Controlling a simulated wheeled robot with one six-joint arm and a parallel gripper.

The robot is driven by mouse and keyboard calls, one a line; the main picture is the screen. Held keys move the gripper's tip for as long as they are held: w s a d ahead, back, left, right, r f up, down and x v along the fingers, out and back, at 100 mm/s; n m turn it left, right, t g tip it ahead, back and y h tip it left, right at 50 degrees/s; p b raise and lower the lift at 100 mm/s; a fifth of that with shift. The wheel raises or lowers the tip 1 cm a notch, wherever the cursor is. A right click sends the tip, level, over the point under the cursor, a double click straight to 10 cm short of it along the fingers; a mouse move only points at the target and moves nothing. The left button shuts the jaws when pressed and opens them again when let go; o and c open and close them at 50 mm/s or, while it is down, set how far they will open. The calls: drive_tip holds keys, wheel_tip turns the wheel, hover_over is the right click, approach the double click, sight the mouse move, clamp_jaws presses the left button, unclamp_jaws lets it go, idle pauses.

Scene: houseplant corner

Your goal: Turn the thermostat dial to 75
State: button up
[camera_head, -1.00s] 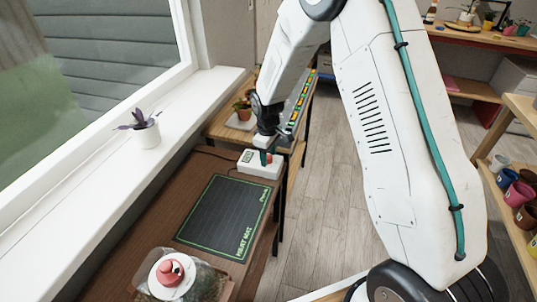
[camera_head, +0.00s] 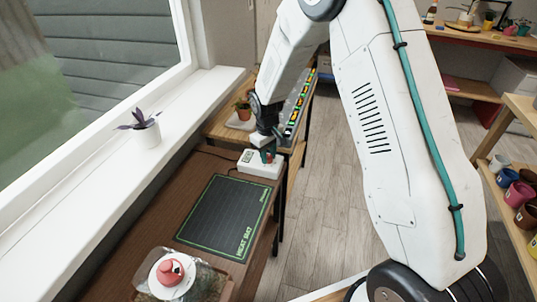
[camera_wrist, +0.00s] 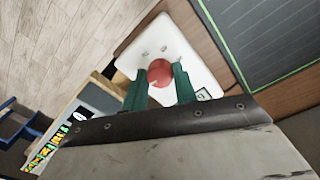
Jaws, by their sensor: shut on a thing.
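The thermostat (camera_head: 247,168) is a white box at the far end of the brown bench, just beyond the heat mat. Its red dial (camera_wrist: 160,72) shows in the wrist view on the white face of the box. My gripper (camera_head: 267,157) reaches down over the thermostat. In the wrist view my gripper (camera_wrist: 158,80) has its two green fingers on either side of the red dial, shut on it. A small display (camera_wrist: 203,95) shows at the box's edge, partly covered by a finger. Its reading is too small to tell.
The black heat mat (camera_head: 225,215) with a green border lies in front of the thermostat. A propagator with a red-knobbed lid (camera_head: 172,272) stands nearer. A purple plant (camera_head: 140,130) sits on the sill.

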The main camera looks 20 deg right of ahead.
drive_tip(key=m, duration=0.4)
drive_tip(key=shift+m, duration=0.3)
drive_tip(key=m, duration=0.3)
drive_tip(key=shift+w+m, duration=0.1)
drive_tip(key=shift+m, duration=0.3)
drive_tip(key=m, duration=0.4)
drive_tip(key=shift+a, duration=0.1)
drive_tip(key=shift+w+m+g, duration=0.1)
drive_tip(key=shift+m+g, duration=0.2)
drive_tip(key=shift+m, duration=1.5)
drive_tip(key=shift+r, duration=0.1)
drive_tip(key=o, duration=1)
wheel_tip(320, 180, up, 8)
drive_tip(key=shift+w+f, duration=0.1)
drive_tip(key=shift+f, duration=0.05)
